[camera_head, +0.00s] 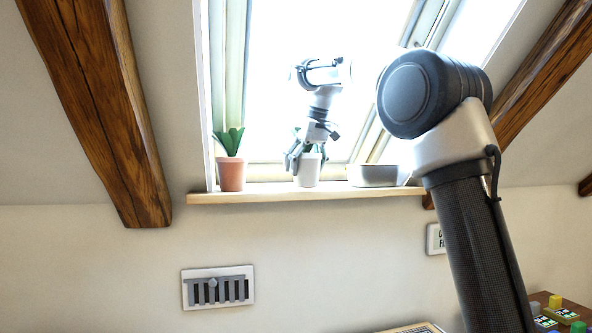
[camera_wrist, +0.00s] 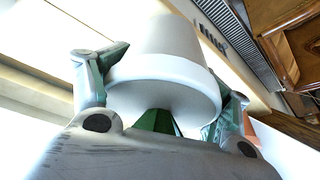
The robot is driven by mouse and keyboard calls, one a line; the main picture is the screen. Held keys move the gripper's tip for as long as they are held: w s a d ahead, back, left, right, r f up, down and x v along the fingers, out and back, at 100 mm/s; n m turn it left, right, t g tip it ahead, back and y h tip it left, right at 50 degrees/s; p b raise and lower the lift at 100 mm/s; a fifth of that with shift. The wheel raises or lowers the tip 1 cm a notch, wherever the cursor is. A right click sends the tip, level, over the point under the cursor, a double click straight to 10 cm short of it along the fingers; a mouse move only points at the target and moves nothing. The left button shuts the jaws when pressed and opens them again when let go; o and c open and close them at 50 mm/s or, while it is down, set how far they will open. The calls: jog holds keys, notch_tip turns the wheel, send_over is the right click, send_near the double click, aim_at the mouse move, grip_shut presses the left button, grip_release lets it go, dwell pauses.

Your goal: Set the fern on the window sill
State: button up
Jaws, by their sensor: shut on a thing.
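The fern in its white pot (camera_head: 307,175) is upright at the middle of the window sill (camera_head: 270,196) in the head view. My gripper (camera_head: 306,158) reaches down from above and is shut around the upper part of the pot. In the wrist view the white pot (camera_wrist: 165,45) fills the middle, with green leaves (camera_wrist: 157,122) below its rim and a finger on each side. The pot's base lines up with the sill, but I cannot tell whether it touches. Most of the leaves are hidden by my gripper.
A terracotta pot with a green plant (camera_head: 231,172) stands on the sill to the left. A grey bowl-like container (camera_head: 373,175) stands to the right. Bare sill shows between them and the white pot. Wooden beams (camera_head: 95,95) slope beside the window.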

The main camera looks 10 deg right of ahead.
jog(key=w, duration=0.1)
jog(key=w+a, duration=0.1)
jog(key=w, duration=0.1)
jog(key=shift+w+a+f, duration=0.15)
jog(key=shift+w+a, duration=0.1)
jog(key=shift+f, duration=0.2)
jog(key=shift+s+f, duration=0.1)
jog(key=shift+f, duration=0.05)
jog(key=o, duration=2)
